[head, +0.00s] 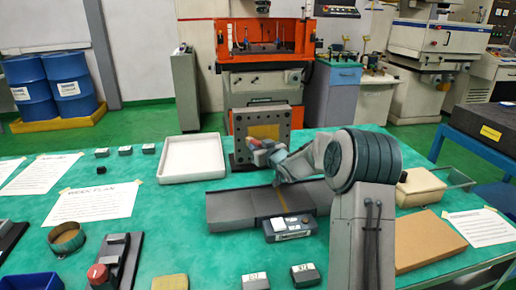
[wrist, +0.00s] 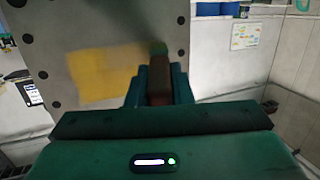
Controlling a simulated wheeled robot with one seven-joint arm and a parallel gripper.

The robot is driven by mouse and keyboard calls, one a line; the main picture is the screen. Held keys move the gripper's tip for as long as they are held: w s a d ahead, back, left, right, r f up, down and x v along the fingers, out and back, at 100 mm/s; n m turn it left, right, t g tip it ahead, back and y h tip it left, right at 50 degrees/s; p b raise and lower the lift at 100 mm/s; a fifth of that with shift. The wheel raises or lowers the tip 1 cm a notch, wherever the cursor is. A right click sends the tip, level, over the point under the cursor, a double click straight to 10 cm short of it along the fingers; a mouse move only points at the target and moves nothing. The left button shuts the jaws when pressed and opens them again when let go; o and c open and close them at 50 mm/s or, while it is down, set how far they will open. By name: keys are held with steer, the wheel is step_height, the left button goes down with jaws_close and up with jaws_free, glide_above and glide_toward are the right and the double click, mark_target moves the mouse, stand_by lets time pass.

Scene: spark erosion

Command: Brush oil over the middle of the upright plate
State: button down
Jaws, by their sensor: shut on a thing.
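The upright plate (head: 241,122) stands on the far side of the table, grey with dark holes along its edges and a yellow patch (head: 264,131) in its middle. In the wrist view the plate (wrist: 120,25) and its yellow patch (wrist: 95,78) fill the upper left. My gripper (head: 266,152) is in front of the plate's lower part. In the wrist view my gripper (wrist: 159,88) is shut on a brush (wrist: 159,72) with a brown body and a green end. The brush end overlaps the patch's right side; I cannot tell whether it touches the plate.
A white tray (head: 191,177) lies left of the plate. A dark grey slab (head: 232,207) and a grey box (head: 290,226) lie in front. A beige box (head: 421,187) and a brown board (head: 427,240) lie to the right. A round tin (head: 67,238) stands at the left.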

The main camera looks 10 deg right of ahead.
steer(key=shift+d+p, duration=2.4)
steer(key=shift+d, duration=1.6)
steer(key=shift+a+r+b, duration=0.1)
steer(key=shift+a+b, duration=2.2)
steer(key=shift+a, duration=1.8)
steer(key=shift+s, duration=0.25)
steer(key=shift+s+d+b, duration=0.1)
steer(key=shift+s+b, duration=0.9)
steer(key=shift+s, duration=1.7)
